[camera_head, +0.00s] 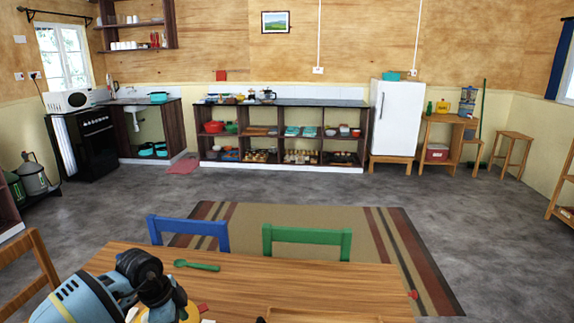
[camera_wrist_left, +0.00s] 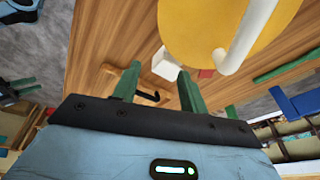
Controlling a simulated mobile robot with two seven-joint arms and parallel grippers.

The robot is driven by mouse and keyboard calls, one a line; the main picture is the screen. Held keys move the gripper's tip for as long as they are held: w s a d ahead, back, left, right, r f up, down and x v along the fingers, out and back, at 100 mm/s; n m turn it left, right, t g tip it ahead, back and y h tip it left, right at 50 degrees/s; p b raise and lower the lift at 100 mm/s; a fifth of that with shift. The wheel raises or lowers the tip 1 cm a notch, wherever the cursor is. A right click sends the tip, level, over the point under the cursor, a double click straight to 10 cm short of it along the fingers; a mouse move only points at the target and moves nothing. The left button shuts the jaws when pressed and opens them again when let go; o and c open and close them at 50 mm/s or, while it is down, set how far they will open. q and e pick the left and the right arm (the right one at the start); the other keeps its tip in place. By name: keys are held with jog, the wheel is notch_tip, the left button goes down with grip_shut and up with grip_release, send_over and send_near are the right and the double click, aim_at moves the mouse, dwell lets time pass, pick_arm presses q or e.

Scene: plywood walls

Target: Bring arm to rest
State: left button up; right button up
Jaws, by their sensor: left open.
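My left arm comes in at the bottom left of the head view, its blue and black links (camera_head: 85,298) over the near left of the wooden table (camera_head: 300,290). My left gripper (camera_wrist_left: 158,70) is open in the left wrist view, its two green fingers apart with nothing held between them. It is above the table, close to a round yellow object with a white curved handle (camera_wrist_left: 205,25). A white block (camera_wrist_left: 165,64) lies beyond the fingertips.
A green spoon (camera_head: 197,265) lies on the table; it also shows in the left wrist view (camera_wrist_left: 288,66). A blue chair (camera_head: 188,233) and a green chair (camera_head: 306,241) stand at the table's far edge.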

pick_arm(q)
jog(key=s+d+m+t+h, duration=0.1)
jog(key=s+d+h, duration=0.35)
jog(key=d, duration=0.25)
jog(key=s+d+m+t+h, duration=0.1)
jog(key=s+d+t+h, duration=0.15)
jog(key=d+h, duration=0.35)
jog(key=s+d+t+h, duration=0.1)
jog(key=s+d+h, duration=0.25)
jog(key=d, duration=0.45)
jog(key=s+a+f+n+t+y, duration=0.8)
jog(key=a+f+n+t+y, duration=0.15)
jog(key=a+n+y, duration=0.2)
jog(key=s+a+f+n+g+y, duration=0.1)
jog(key=s+f+g, duration=0.2)
jog(key=s, duration=0.3)
jog(key=s+a+f+n+g+y, duration=0.1)
jog(key=s+a+f+g+y, duration=0.1)
jog(key=s+f, duration=0.3)
jog(key=shift+s+a+f+g, duration=0.3)
jog(key=shift+s+f+g, duration=0.1)
jog(key=shift+s+g, duration=0.15)
